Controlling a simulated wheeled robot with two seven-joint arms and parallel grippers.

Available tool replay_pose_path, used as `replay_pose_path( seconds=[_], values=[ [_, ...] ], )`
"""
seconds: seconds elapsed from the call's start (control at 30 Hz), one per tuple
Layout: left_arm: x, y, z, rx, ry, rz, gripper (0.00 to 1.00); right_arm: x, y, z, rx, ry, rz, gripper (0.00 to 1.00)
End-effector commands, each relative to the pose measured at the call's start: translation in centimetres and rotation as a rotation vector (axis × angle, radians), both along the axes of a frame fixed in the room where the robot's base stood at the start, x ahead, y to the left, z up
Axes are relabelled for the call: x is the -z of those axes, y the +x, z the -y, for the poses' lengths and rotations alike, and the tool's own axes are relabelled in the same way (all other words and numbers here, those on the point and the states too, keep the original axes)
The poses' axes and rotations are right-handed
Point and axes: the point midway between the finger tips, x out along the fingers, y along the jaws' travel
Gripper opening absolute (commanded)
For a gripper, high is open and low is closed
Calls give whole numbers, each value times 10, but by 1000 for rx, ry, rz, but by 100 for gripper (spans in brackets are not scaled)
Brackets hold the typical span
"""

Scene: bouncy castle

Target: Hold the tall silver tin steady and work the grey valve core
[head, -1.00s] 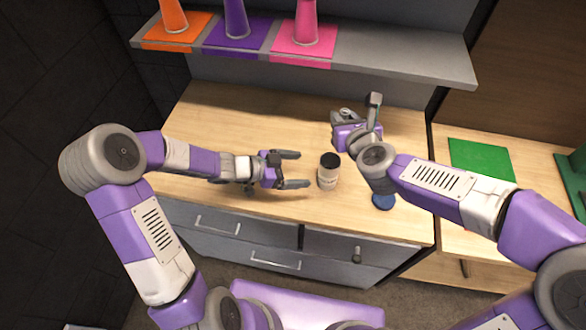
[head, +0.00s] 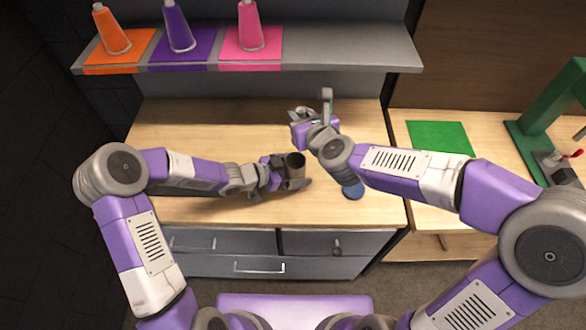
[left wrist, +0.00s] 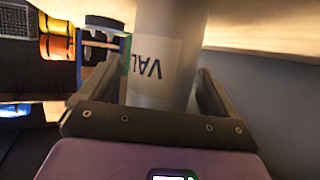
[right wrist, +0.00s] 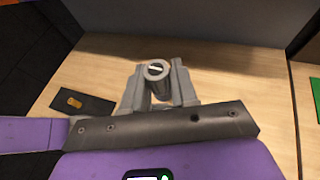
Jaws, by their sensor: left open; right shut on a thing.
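The tall silver tin (head: 296,173) stands upright on the wooden worktop, its dark top facing up. In the left wrist view the tin (left wrist: 175,25) shows a white label with upside-down letters. My left gripper (head: 296,176) is open around the tin, one finger on each side. My right gripper (head: 305,117) is raised behind and right of the tin. In the right wrist view it is shut on a small grey cylinder with a slotted bright end, which looks like the valve core (right wrist: 155,72).
A blue round piece (head: 353,192) lies near the worktop's front, under my right arm. A dark plate with an orange oval (right wrist: 85,103) lies on the worktop. A shelf (head: 340,55) with cones overhangs the back. A green mat (head: 440,137) lies on the right-hand surface.

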Motion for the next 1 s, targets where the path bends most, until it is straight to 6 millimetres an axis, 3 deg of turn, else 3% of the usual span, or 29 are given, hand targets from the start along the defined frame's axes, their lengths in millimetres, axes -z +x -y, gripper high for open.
replay_pose_path(
  seconds=[0.07,0.4,0.5,0.7,1.0],
  values=[
    [0,0,0,0,0,0,83,0,0,0,0,0,0,0],
    [0,0,0,0,0,0,32,0,0,0,0,0,0,0],
    [0,0,0,0,0,0,31,4,0,1,1,-1,-2,0],
    [0,0,0,0,-1,0,31,35,0,6,4,-6,-8,0],
    [0,0,0,0,0,0,31,64,-2,7,0,-1,-4,0]
  ],
)
